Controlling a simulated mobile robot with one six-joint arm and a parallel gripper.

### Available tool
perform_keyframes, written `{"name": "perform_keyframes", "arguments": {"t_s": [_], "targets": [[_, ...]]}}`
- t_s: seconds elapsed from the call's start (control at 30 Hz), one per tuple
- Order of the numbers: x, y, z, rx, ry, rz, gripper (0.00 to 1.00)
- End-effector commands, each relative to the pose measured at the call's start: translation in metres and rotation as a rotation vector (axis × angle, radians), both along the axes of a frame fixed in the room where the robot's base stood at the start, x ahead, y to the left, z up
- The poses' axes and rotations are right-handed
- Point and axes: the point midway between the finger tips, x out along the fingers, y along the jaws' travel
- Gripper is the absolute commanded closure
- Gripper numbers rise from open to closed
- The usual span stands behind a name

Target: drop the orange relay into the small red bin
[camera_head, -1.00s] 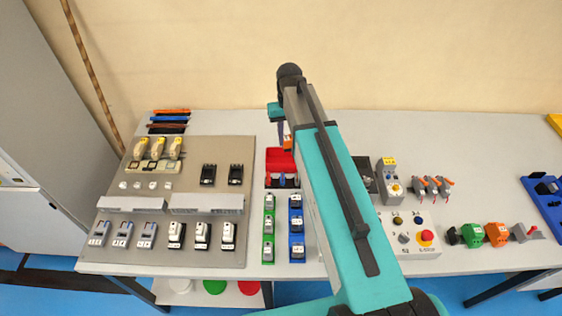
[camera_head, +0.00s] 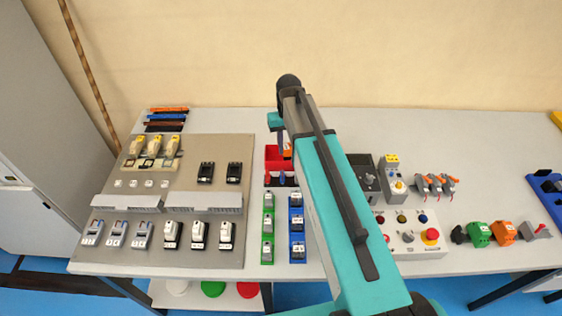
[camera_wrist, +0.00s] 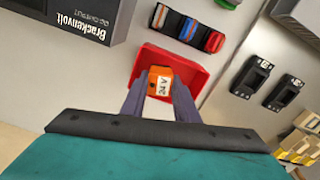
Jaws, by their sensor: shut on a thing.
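My gripper (camera_wrist: 160,98) is shut on the orange relay (camera_wrist: 161,79), which has a white label. In the wrist view the relay shows between the fingertips, in front of the small red bin (camera_wrist: 194,72). The bin's walls show on both sides of the relay. In the head view the bin (camera_head: 271,155) stands on the table behind the green and blue rails, partly hidden by my arm. My gripper (camera_head: 284,146) is at the bin's upper right there, with a bit of orange beside it. The height of the relay over the bin is hard to tell.
A grey panel (camera_head: 150,193) with several devices lies left of the bin. Green (camera_head: 267,228) and blue (camera_head: 297,226) rails with modules lie in front of it. A dark box (camera_wrist: 70,20) marked Brackenvolt is near the bin in the wrist view.

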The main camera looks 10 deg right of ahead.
Motion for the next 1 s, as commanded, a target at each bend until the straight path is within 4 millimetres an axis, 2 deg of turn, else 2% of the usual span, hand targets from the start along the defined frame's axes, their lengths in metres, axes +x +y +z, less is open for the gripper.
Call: {"name": "perform_keyframes", "arguments": {"t_s": [0.27, 0.3, 0.4, 0.77, 1.0], "targets": [[0.0001, 0.0004, -0.0004, 0.000, 0.000, 0.001, 0.99], [0.0001, 0.0004, -0.0003, 0.000, 0.000, 0.001, 0.69], [0.0001, 0.0005, -0.0003, 0.000, 0.000, 0.001, 0.52], [0.0002, 0.0008, 0.0002, 0.000, 0.000, 0.001, 0.51], [0.0006, 0.0010, 0.0092, 0.000, -0.001, 0.001, 0.51]]}}
